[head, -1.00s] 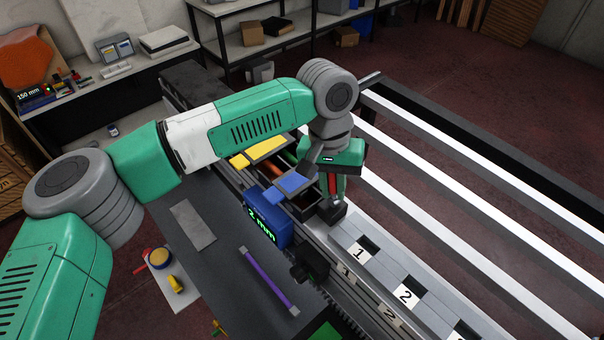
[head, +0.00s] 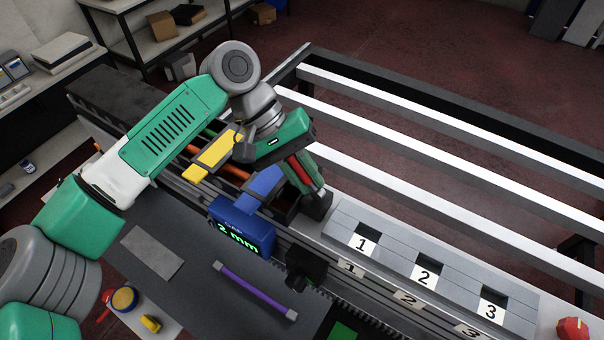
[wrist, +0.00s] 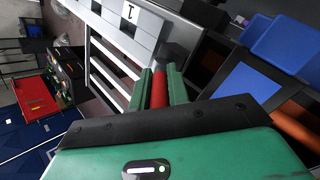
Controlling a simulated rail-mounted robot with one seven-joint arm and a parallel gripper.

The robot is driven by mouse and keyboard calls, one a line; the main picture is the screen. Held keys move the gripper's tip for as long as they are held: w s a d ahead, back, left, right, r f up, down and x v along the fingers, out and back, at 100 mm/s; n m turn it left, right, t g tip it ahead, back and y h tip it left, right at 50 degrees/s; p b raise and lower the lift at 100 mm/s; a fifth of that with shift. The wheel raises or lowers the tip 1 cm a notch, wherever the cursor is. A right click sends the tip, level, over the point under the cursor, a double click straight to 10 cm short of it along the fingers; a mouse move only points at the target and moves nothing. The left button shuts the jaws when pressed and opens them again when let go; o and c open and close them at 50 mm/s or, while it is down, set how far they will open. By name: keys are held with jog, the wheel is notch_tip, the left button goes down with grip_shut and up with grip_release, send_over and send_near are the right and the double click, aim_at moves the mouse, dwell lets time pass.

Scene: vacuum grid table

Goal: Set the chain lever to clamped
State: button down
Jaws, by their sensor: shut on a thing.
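The chain lever shows as a red handle (head: 299,173) rising from a dark block (head: 318,205) at the left end of the numbered grey strip. My gripper (head: 309,180) reaches down to it from the upper left, and its green fingers lie on both sides of the red handle. In the wrist view the red handle (wrist: 159,88) stands between the two fingers of my gripper (wrist: 160,82), which is shut on it. The handle leans up and to the left in the head view. Its lower joint is partly hidden by the fingers.
A blue display box (head: 240,228) reading "2 mm" and a bin with a blue flap (head: 263,188) stand close left of the lever. A yellow flap (head: 213,158) lies under my arm. White rails (head: 420,155) run behind. A purple bar (head: 255,291) lies in front.

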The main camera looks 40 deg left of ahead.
dwell(0.3)
jog(key=c, duration=1.3)
grip_release()
jog(key=shift+c, duration=0.2)
jog(key=b+v, duration=0.1)
jog(key=v, duration=0.6)
jog(key=shift+a+r, duration=0.3)
